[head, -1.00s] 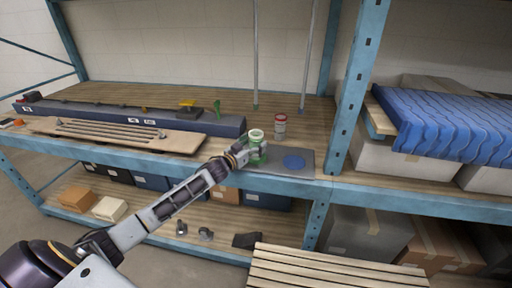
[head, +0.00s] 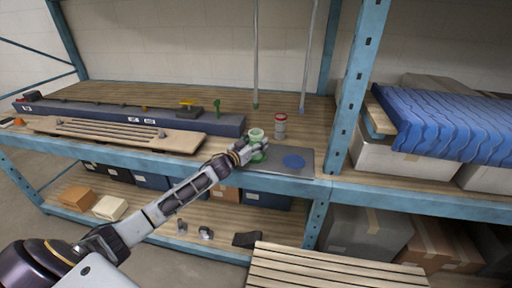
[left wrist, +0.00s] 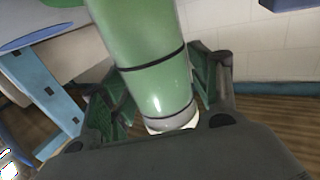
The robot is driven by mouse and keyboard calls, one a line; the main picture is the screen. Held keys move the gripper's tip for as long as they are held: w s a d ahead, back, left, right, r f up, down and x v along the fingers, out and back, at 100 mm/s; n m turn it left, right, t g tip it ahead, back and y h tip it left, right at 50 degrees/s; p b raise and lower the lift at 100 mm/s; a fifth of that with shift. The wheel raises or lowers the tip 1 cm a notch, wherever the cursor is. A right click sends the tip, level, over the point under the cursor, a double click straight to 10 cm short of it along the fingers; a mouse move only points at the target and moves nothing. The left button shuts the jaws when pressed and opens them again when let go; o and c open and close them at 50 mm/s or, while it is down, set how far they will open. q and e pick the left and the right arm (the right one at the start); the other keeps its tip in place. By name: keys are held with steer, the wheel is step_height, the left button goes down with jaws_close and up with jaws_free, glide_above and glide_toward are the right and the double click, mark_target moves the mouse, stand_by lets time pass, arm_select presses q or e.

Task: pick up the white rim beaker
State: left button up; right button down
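The white rim beaker (head: 256,133) is green with a pale rim. It stands roughly upright at the left end of a grey mat, and I cannot tell whether its base touches the mat. My left gripper (head: 251,150) reaches it from the front left, and a finger crosses in front of it. In the left wrist view the green beaker (left wrist: 155,75) lies between the fingers of my left gripper (left wrist: 160,90), with green pads close against both sides; it looks shut on it. My right gripper is not in view.
A red and pale can (head: 280,126) stands just behind the beaker. The grey mat (head: 303,170) bears a blue disc (head: 294,162). A long dark blue block (head: 225,124) and a slatted board (head: 110,135) lie to the left. A blue rack post (head: 355,85) rises on the right.

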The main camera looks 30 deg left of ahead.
mark_target(252, 138)
arm_select(q)
steer(key=c, duration=0.7)
steer(key=shift+r, duration=0.1)
steer(key=shift+r, duration=1.6)
steer(key=shift+s+a+b, duration=0.2)
steer(key=shift+s+a, duration=0.05)
steer(key=shift+s, duration=0.9)
steer(key=shift+s+a+b, duration=0.2)
steer(key=shift+s, duration=0.95)
steer(key=shift+s+a, duration=0.2)
steer(key=shift+s, duration=0.85)
steer(key=shift+s+a, duration=0.2)
steer(key=shift+s, duration=0.8)
steer(key=s+a, duration=0.1)
steer(key=s, duration=0.8)
steer(key=shift+a+b, duration=0.4)
steer(key=shift+b, duration=0.05)
steer(key=shift+r, duration=0.1)
